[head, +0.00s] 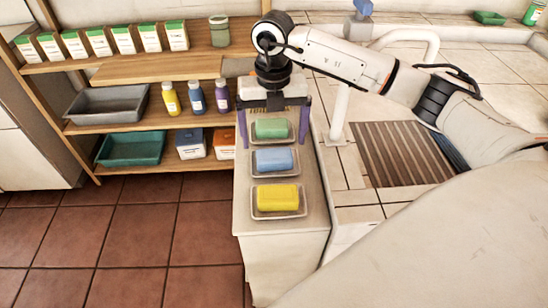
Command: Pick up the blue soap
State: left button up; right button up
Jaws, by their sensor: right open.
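The blue soap (274,160) lies in a small pale dish, the middle of three dishes in a row on a narrow white counter (280,225). A green soap (271,129) lies in the dish behind it. A yellow soap (278,197) lies in the dish in front. My right gripper (274,143) comes from above and behind, its purple fingers spread wide on both sides of the green soap's dish. It is open, with nothing clasped. Its height over the counter is hard to tell. My left gripper is out of view.
Wooden shelves at the left hold a grey tub (107,104), a green tub (131,149), several bottles and boxes. A white faucet (340,105) and a slatted brown mat (397,153) are right of the soaps. Tiled floor at the lower left is clear.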

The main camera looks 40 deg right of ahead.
aim_at(274, 155)
notch_tip(274, 155, down, 5)
jog(key=shift+d+f, duration=0.1)
jog(key=shift+c, duration=0.2)
jog(key=c, duration=1.2)
notch_tip(274, 155, up, 10)
jog(key=shift+r, duration=0.1)
